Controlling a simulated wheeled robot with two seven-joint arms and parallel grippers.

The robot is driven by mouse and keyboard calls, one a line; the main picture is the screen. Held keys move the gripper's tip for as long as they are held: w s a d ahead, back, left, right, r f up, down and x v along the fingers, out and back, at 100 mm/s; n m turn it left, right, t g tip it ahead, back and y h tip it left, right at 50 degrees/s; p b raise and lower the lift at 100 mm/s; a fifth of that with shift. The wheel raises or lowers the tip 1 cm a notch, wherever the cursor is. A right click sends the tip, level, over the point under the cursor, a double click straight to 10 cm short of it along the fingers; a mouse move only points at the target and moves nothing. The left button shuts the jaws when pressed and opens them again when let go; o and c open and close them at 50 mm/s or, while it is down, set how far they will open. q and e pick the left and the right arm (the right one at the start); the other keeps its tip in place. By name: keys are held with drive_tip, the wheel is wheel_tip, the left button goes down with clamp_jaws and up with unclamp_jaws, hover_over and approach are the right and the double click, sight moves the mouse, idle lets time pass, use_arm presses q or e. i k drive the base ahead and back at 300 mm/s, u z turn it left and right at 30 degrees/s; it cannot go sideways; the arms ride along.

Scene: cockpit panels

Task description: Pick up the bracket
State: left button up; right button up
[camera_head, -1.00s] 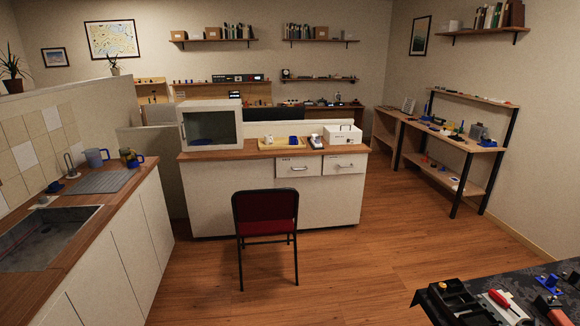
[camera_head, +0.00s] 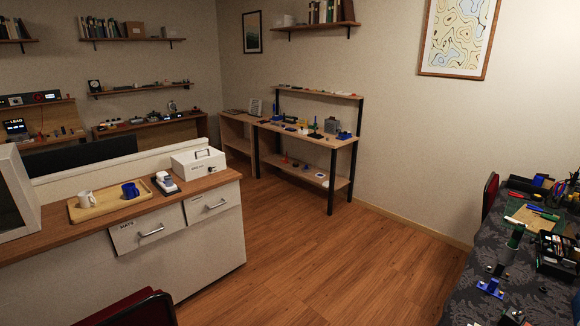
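No gripper of mine shows in the head view. A small blue part (camera_head: 490,288) with an upright piece on a flat base, possibly the bracket, sits on the dark patterned table (camera_head: 462,302) at the lower right. Other small blue parts, such as one on the wooden workbench (camera_head: 343,135) by the far wall, are too small to identify. I cannot tell for certain which thing is the bracket.
A white counter with a wooden top (camera_head: 75,222) fills the left, bearing a tray with two mugs (camera_head: 85,200) and a white box (camera_head: 198,160). A dark red chair (camera_head: 130,310) stands at the lower left. Open wood floor (camera_head: 325,255) lies between counter and table.

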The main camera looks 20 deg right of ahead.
sight(491, 289)
drive_tip(key=z, duration=0.85)
drive_tip(key=i, duration=1.35)
drive_tip(key=z, duration=0.7)
